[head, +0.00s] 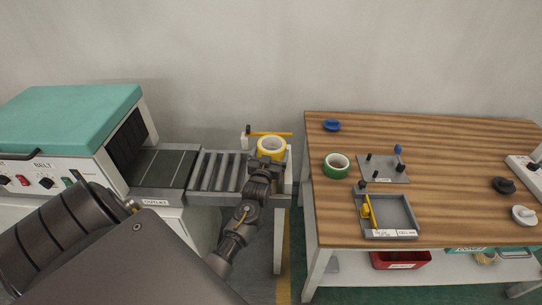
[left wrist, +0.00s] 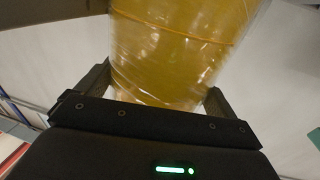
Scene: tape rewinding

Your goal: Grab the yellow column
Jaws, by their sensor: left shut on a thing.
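In the left wrist view the yellow column (left wrist: 180,50) fills the space between the two fingers of my left gripper (left wrist: 160,95) and looks glossy. Its lower end is partly hidden by the gripper. My right gripper is not in view.
The roller conveyor (head: 214,170) runs left to a teal-topped machine (head: 70,115). A yellow bar (head: 270,134) stands just behind the column.

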